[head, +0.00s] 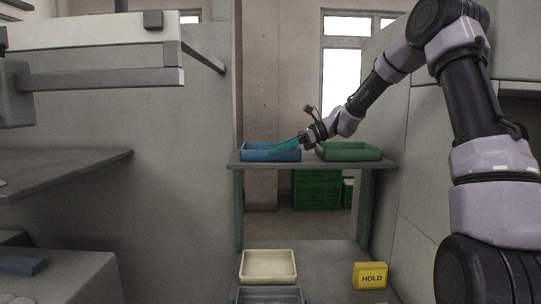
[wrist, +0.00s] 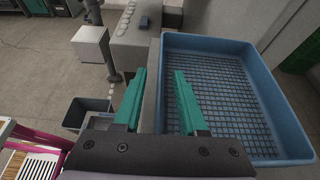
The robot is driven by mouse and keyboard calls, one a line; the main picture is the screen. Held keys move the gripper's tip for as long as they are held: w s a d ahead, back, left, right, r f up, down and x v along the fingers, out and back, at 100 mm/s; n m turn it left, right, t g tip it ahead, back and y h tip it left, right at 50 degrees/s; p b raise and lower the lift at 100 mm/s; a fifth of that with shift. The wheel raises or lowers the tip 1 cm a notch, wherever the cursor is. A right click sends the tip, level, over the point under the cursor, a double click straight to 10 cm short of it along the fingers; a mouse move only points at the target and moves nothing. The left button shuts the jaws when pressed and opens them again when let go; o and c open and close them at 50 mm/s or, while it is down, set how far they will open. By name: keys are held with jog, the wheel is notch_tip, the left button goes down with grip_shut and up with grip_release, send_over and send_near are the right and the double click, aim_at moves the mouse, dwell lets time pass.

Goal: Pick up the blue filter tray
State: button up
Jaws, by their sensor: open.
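The blue filter tray (head: 262,156) stands on the left part of a grey shelf in the head view. In the wrist view the same tray (wrist: 215,43) fills the right side, with a grid-marked floor and no contents seen. My gripper (head: 277,148) has teal fingers and reaches in from the right at the tray. In the wrist view my gripper (wrist: 163,72) is open and empty. Its right finger overlaps the tray's inside and its left finger lies outside the left wall. That wall runs between the fingers in the picture; I cannot tell the height gap.
A green tray (head: 349,154) stands to the right on the same shelf (head: 310,164). Below are a cream tray (head: 268,279), a grey tray (head: 270,291) and a yellow HOLD block (head: 370,276). Green crates (head: 318,190) stand behind. Grey panels flank the shelf.

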jog(key=shift+a+f, duration=0.15)
jog(key=shift+a, duration=0.2)
jog(key=shift+c, duration=0.3)
grip_shut()
dwell(1.0)
